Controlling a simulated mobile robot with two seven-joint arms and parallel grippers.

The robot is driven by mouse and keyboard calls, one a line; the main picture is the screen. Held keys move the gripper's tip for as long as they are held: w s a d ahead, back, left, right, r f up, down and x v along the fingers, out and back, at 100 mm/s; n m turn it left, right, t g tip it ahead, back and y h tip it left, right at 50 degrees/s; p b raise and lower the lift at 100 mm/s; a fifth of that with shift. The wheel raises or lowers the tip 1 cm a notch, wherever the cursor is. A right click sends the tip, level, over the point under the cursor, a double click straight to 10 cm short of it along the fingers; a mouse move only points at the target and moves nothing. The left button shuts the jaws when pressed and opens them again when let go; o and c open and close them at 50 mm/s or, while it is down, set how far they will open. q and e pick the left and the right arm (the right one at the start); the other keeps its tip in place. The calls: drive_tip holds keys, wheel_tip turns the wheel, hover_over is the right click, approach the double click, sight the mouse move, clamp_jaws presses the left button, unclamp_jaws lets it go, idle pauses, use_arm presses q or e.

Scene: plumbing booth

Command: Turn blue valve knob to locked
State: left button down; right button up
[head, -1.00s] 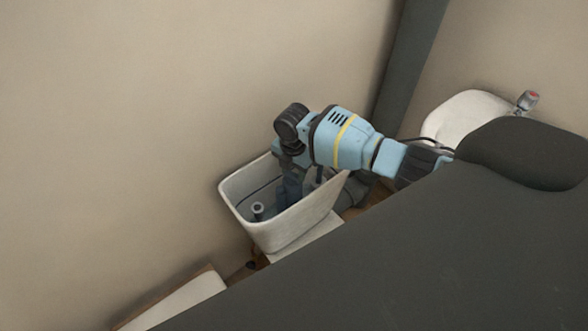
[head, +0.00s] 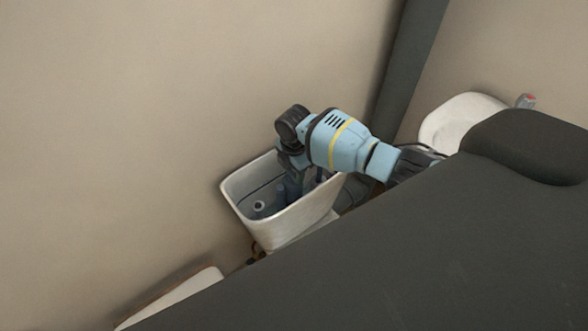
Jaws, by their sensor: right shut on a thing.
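My right arm reaches into an open white tank (head: 292,222) by the wall. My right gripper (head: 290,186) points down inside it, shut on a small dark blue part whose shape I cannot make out. The fingertips are mostly lost in shadow and behind my wrist. I cannot clearly pick out a blue valve knob; another dark blue piece (head: 321,175) shows inside the tank by its right side. My left gripper is not in view.
A round-topped grey post (head: 258,206) stands in the tank's near left corner. A pale panel (head: 180,295) lies at lower left. The wall is close behind the tank.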

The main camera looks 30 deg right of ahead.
drive_tip(key=o, duration=1)
wheel_tip(320, 180, up, 6)
drive_tip(key=shift+r+p, duration=0.25)
drive_tip(key=shift+p, duration=0.3)
drive_tip(key=shift+r, duration=0.65)
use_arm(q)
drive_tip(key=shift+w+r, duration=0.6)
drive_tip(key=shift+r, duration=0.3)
